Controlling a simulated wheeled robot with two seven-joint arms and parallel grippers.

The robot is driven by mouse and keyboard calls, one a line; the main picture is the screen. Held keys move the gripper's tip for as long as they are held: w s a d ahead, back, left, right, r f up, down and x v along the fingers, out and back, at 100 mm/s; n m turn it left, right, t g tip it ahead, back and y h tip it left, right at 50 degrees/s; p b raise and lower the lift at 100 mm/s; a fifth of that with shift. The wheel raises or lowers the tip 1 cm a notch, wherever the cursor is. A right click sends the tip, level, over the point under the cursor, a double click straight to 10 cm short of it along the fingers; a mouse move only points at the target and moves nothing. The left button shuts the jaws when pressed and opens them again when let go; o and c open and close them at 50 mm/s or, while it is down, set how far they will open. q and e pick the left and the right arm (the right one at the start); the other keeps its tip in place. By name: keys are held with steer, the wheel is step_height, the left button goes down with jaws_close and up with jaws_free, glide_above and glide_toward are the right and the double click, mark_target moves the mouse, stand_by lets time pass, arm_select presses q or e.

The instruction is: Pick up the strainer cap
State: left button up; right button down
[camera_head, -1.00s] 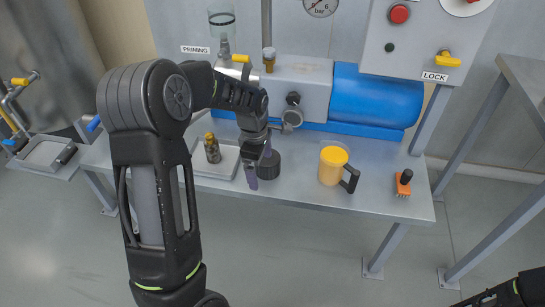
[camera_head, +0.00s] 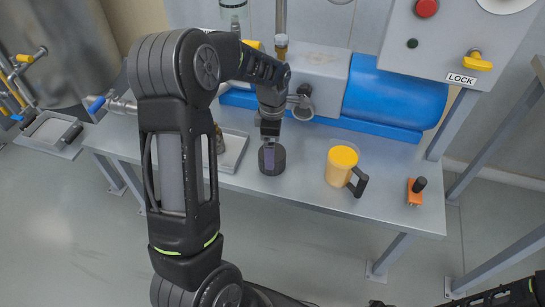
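A dark round cap (camera_head: 279,161), which I take to be the strainer cap, stands on the steel bench left of the yellow mug. My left gripper (camera_head: 269,160) comes down from above, with a purple-grey finger against the near side of the cap as seen here. The other finger is hidden, so I cannot tell whether the gripper is closed on the cap. The cap appears to rest on the bench. Only part of my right arm shows at the lower right; its gripper is out of view.
A yellow mug (camera_head: 342,168) with a dark handle and an orange brush (camera_head: 415,194) stand to the right. A shallow tray (camera_head: 233,152) with a brass-topped bottle (camera_head: 219,140) lies left. A blue pump cylinder (camera_head: 394,96) backs the bench (camera_head: 320,195).

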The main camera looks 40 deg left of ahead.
arm_select(q)
steer(key=shift+f, duration=0.35)
steer(key=shift+f+b, duration=0.4)
steer(key=shift+f, duration=2.2)
steer(key=shift+w, duration=0.1)
steer(key=c, duration=1.5)
